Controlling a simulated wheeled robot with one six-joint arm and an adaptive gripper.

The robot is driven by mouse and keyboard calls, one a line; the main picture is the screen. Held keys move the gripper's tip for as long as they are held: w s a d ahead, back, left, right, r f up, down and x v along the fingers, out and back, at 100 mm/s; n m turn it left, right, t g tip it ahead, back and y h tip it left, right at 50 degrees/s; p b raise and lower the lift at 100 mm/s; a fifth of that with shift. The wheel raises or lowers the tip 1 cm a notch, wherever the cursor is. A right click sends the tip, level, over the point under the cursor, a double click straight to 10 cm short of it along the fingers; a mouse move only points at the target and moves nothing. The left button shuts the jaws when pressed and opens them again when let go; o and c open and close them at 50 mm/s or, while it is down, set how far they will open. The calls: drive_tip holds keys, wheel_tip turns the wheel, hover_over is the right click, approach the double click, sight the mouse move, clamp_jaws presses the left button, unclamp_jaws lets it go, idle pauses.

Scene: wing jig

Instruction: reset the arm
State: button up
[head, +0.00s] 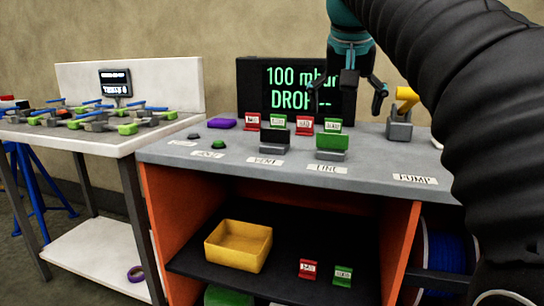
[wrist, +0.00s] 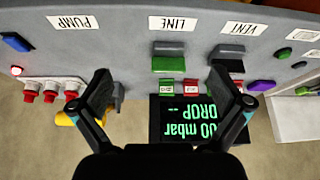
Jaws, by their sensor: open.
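My gripper (head: 347,96) hangs over the back of the grey bench (head: 240,155), in front of the dark display, with its fingers spread and pointing down. Nothing is between the fingers. In the wrist view my gripper (wrist: 159,72) also shows open and empty, with the bench labels and the display appearing upside down beyond it. My dark ribbed arm fills the right of the head view and hides the bench's right end.
A display (head: 257,90) reads "100 mbar DROP --". A yellow bin (head: 238,246) sits on the shelf below. A white table (head: 75,139) stands left.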

wheel_tip(320, 180, down, 8)
drive_tip(key=w+a+n, duration=0.1)
drive_tip(key=w+n, duration=0.1)
drive_tip(key=s+d+f, duration=0.1)
drive_tip(key=s+f, duration=1)
drive_tip(key=f, duration=0.2)
drive_tip(key=s+d+f+y, duration=0.1)
drive_tip(key=s+d+f, duration=0.1)
drive_tip(key=s+f, duration=1)
drive_tip(key=shift+s+d+f, duration=0.25)
drive_tip(key=shift+d+f, duration=0.05)
drive_tip(key=shift+f, duration=0.05)
